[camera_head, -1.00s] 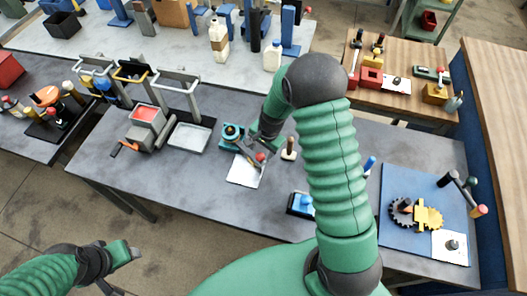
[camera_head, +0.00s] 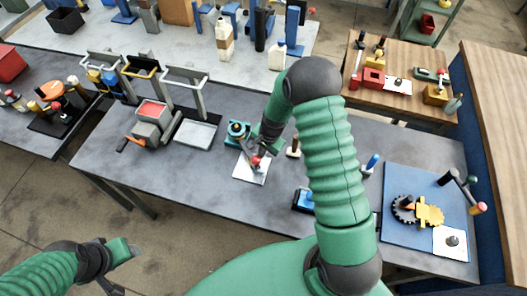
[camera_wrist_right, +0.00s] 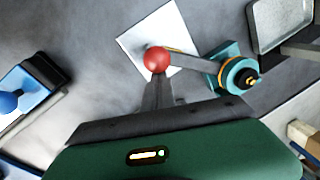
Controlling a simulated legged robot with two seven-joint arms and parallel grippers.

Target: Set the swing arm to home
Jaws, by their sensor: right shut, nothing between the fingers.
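The swing arm has a round teal base (camera_head: 238,128) with a dark pivot and a thin grey bar ending in a red ball knob (camera_head: 255,161). The bar reaches from the base over a white plate (camera_head: 247,174). In the right wrist view, the base (camera_wrist_right: 238,77) is right of the red knob (camera_wrist_right: 157,60), which lies over the plate (camera_wrist_right: 160,35). My right gripper (camera_head: 259,154) is shut and empty, its tips at the knob; I cannot tell whether they touch. My left gripper (camera_head: 122,268) is open and empty at the lower left, off the table.
A blue block device (camera_head: 303,199) and a small post (camera_head: 293,148) stand right of the plate. A grey tray (camera_head: 195,134) is left of the base. A blue mat (camera_head: 400,235) with gears lies at the right. The front left tabletop is clear.

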